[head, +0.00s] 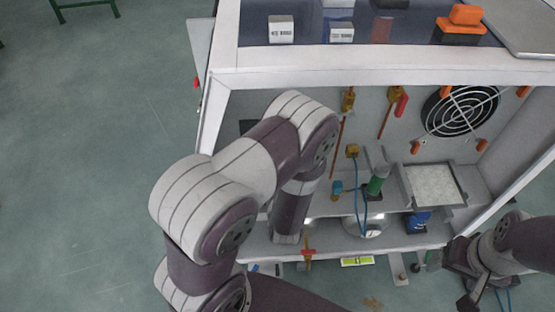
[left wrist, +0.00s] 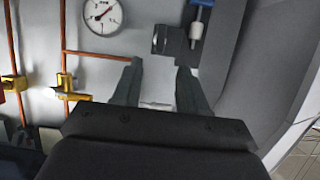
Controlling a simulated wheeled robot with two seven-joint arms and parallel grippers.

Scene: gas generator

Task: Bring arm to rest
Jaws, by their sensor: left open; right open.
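My left arm (head: 240,180) reaches up from the bottom of the head view into the open front of the generator cabinet (head: 217,110). Its gripper is hidden behind the arm there. In the left wrist view my left gripper (left wrist: 160,70) is open, with nothing between its fingers. It points at the cabinet's inner wall, near a dark bracket (left wrist: 178,42) and a white-and-blue fitting (left wrist: 196,28). My right gripper (head: 453,280) is at the lower right of the head view, in front of the cabinet's lower edge. It is open and appears empty.
Inside the cabinet are a round fan (head: 460,110), a green cylinder (head: 377,180), a grey-framed panel (head: 434,185) and a blue hose (head: 358,195). The left wrist view shows a gauge (left wrist: 103,15), copper pipes (left wrist: 95,56) and yellow valves (left wrist: 68,85). Open floor (head: 90,180) lies left.

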